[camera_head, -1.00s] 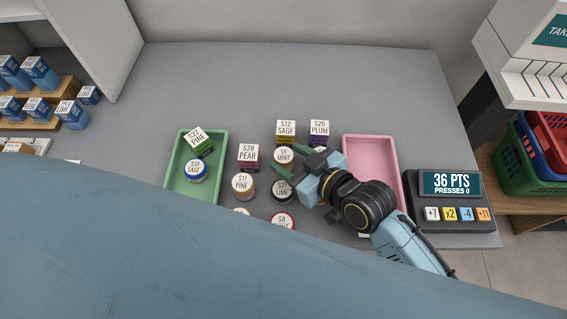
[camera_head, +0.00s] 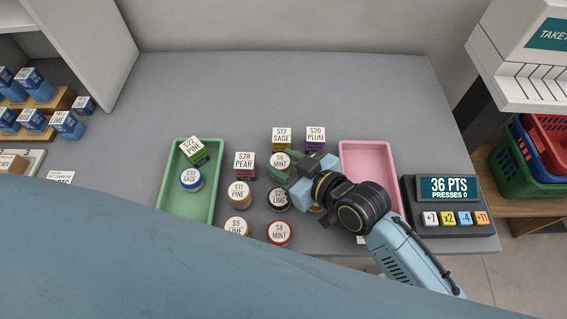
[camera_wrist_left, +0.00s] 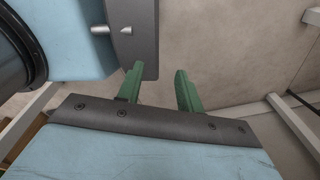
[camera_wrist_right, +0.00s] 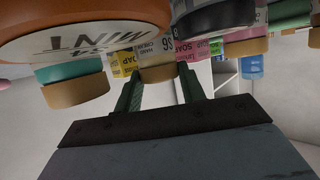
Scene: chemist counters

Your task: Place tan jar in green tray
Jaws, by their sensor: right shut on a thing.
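A jar with a tan side and a white top reading MINT (camera_head: 279,161) stands among the jars and boxes left of the pink tray. My right gripper (camera_head: 276,167) is shut on it; in the right wrist view the jar (camera_wrist_right: 160,73) sits between the two green fingers (camera_wrist_right: 161,92). The green tray (camera_head: 201,213) is at the left and holds a blue jar (camera_head: 191,180) and a green box (camera_head: 195,151). Its near end is hidden by a large blue surface. My left gripper (camera_wrist_left: 158,88) shows only in its wrist view, open and empty.
A pink box (camera_head: 245,165), a yellow box (camera_head: 282,139) and a purple box (camera_head: 315,139) are close by. Jars reading PINE (camera_head: 239,194), LIME and MINT (camera_head: 278,234) stand nearer. The pink tray (camera_head: 367,160) and a points display (camera_head: 448,205) are right. The counter's back is clear.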

